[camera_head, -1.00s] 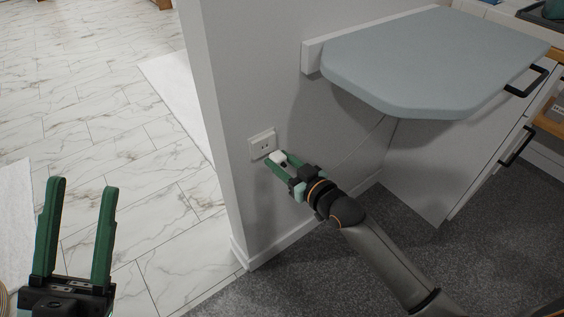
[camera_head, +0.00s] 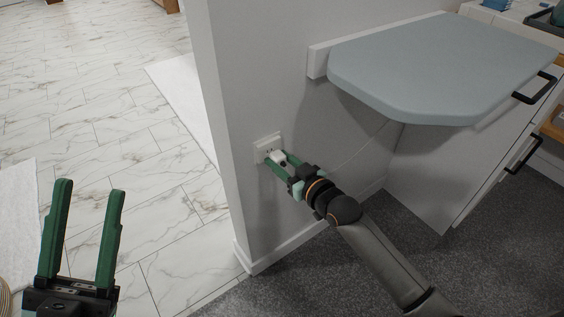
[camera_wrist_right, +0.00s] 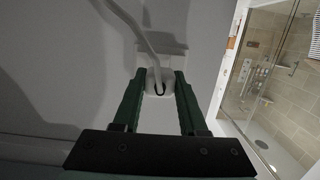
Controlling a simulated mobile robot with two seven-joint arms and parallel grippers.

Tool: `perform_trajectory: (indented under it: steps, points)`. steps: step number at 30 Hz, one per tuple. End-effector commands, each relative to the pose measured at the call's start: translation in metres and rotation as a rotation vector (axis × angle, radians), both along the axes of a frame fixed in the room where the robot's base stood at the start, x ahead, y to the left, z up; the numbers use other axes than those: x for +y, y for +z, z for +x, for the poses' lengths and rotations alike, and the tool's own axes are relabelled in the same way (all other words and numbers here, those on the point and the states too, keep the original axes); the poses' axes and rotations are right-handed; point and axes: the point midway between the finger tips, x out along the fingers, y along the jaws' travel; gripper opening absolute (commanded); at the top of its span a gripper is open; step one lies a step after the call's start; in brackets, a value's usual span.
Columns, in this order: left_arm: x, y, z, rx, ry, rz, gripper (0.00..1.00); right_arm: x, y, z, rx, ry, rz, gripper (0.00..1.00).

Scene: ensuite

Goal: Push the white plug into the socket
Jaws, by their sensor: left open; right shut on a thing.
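The white plug (camera_head: 278,157) is held between the green fingers of my right gripper (camera_head: 279,162), right in front of the wall socket. The socket (camera_head: 267,145) is a white plate on the grey wall, partly covered by the plug and fingers. In the right wrist view the plug (camera_wrist_right: 157,82) sits between the fingertips with its cable running up and left, and the socket plate (camera_wrist_right: 172,52) shows behind it. Whether the prongs are in the holes is hidden. My left gripper (camera_head: 90,190) is open and empty over the floor at the lower left.
A grey-blue wall-mounted board (camera_head: 430,70) juts out above and right of the socket. White drawers (camera_head: 440,170) with black handles stand at the right. The wall's edge is left of the socket, with open marble floor (camera_head: 90,100) beyond.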

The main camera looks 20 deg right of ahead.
Motion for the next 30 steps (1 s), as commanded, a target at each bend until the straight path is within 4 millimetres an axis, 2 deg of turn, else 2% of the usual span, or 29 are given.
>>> perform_trajectory:
  steps: [20,21,30]
  points:
    - [0.000,-0.003,0.000,0.000,0.000,0.000,0.50,0.005,0.001,0.014,-0.002,-0.001,0.001,0.00]
    - [0.000,-0.003,0.000,0.000,0.000,0.000,0.50,0.005,0.001,0.014,-0.002,0.000,0.001,0.44]
    - [0.000,-0.003,0.000,0.000,0.001,0.001,0.50,0.005,0.001,0.013,-0.001,0.000,0.000,0.77]
